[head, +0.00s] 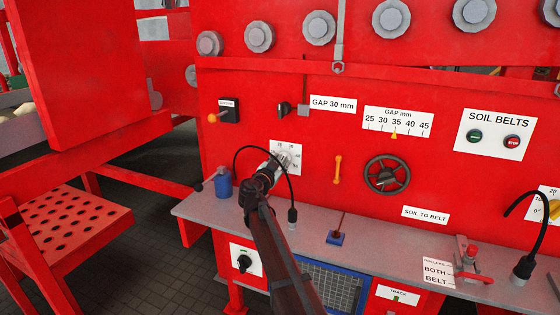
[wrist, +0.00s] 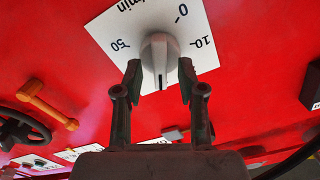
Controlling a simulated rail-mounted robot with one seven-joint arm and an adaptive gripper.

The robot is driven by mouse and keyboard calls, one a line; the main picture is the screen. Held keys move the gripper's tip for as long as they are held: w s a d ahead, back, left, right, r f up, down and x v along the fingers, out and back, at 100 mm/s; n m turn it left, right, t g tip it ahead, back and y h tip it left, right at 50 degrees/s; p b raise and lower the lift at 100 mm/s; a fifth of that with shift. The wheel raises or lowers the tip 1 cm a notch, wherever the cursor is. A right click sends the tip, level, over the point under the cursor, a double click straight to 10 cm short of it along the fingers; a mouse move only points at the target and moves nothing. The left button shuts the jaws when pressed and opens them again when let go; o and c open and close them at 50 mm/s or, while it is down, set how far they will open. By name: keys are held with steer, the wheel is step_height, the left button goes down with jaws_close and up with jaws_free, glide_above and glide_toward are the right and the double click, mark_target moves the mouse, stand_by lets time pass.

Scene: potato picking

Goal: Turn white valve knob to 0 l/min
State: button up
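The white valve knob (wrist: 160,48) sits on a white dial plate (wrist: 108,28) on the red panel. In the wrist view its narrow end with a dark mark points down, away from the 0 at the plate's upper right; 10 is at right and 50 at left. My gripper (wrist: 160,68) is open, with one finger on each side of the knob's lower part. Small gaps seem to show, but I cannot tell whether either finger touches. In the head view my gripper (head: 271,169) is in front of the dial plate (head: 293,150) and hides most of the knob.
Below is a grey ledge (head: 370,245) with a blue cup (head: 223,184) and a black cable post (head: 292,214). A yellow lever (head: 338,169) and black handwheel (head: 387,175) are to the right.

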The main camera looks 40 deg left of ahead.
steer(key=shift+w, duration=0.1)
jaws_close()
steer(key=shift+f+b, duration=0.1)
steer(key=shift+b, duration=0.55)
